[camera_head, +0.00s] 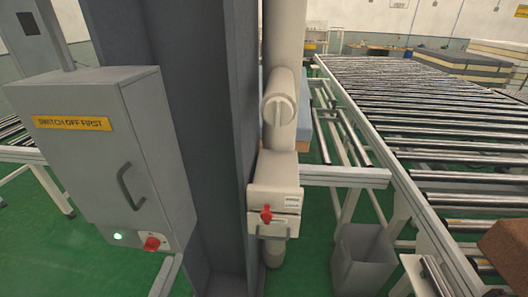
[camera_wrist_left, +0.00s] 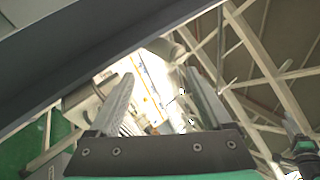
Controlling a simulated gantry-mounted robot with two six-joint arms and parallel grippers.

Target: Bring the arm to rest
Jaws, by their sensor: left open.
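My left gripper (camera_wrist_left: 160,76) shows in the left wrist view as two grey fingers on a dark bolted plate. The fingers stand well apart with nothing gripped between them. Beyond them the wrist view is tilted and shows pale, blurred structure and roof beams. In the head view I cannot clearly make out the left gripper.
A grey cabinet (camera_head: 90,165) labelled "SWITCH OFF FIRST", with a red knob (camera_head: 152,243), stands at the left. A dark column (camera_head: 175,120) fills the middle. A roller conveyor (camera_head: 450,135) runs at the right, with mattresses (camera_head: 445,62) behind. A grey bin (camera_head: 362,258) stands below.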

